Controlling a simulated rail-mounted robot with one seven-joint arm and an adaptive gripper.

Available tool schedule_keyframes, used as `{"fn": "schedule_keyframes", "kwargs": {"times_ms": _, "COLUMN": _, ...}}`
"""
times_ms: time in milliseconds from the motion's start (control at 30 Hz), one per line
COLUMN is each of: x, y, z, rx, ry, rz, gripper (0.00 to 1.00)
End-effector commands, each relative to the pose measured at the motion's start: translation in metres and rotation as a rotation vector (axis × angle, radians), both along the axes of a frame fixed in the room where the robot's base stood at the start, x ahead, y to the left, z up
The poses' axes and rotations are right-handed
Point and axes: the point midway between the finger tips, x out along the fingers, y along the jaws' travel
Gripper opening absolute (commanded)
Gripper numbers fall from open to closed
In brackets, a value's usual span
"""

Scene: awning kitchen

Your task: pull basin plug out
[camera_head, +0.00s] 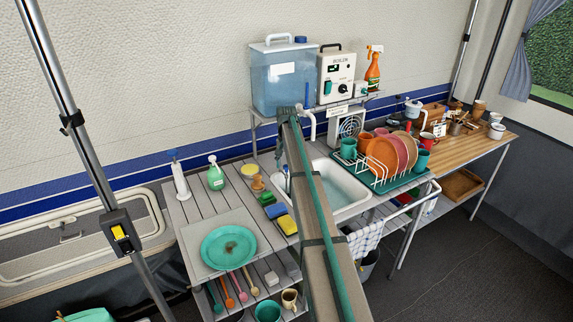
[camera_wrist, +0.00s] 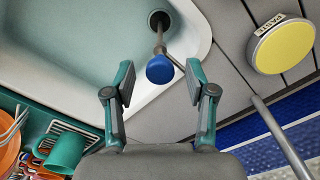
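The basin (camera_head: 355,208) is white and set in the counter, with pale water in it. My arm crosses in front of its left part in the head view, and my gripper is hidden there. In the wrist view my gripper (camera_wrist: 159,76) is open and empty, its fingers spread beside the basin's rim (camera_wrist: 195,35). A blue knob (camera_wrist: 160,69) shows between the fingertips, with a metal stem running up from it. A small dark round piece (camera_wrist: 159,18) shows over the basin near the stem's far end. I cannot tell whether it is the plug or a tap part.
A yellow-topped round container (camera_wrist: 284,46) and a metal pole (camera_wrist: 280,135) are at the right in the wrist view. Sponges (camera_head: 287,225) and a turquoise plate (camera_head: 229,246) lie on the left counter.

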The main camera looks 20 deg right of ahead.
Motion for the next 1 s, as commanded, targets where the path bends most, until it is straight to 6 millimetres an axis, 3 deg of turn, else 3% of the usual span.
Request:
{"fn": "schedule_keyframes", "kwargs": {"times_ms": 33, "x": 0.000, "y": 0.000, "z": 0.000, "rx": 0.000, "ry": 0.000, "rz": 0.000, "gripper": 0.49}}
{"fn": "schedule_keyframes", "kwargs": {"times_ms": 333, "x": 0.000, "y": 0.000, "z": 0.000, "rx": 0.000, "ry": 0.000, "rz": 0.000, "gripper": 0.00}}
{"fn": "schedule_keyframes", "kwargs": {"times_ms": 633, "x": 0.000, "y": 0.000, "z": 0.004, "rx": 0.000, "ry": 0.000, "rz": 0.000, "gripper": 0.00}}
{"fn": "schedule_keyframes", "kwargs": {"times_ms": 867, "x": 0.001, "y": 0.000, "z": 0.037, "rx": -0.001, "ry": -0.001, "rz": 0.000, "gripper": 0.00}}
{"fn": "schedule_keyframes", "kwargs": {"times_ms": 1000, "x": 0.001, "y": 0.000, "z": 0.041, "rx": -0.001, "ry": -0.001, "rz": 0.000, "gripper": 0.00}}
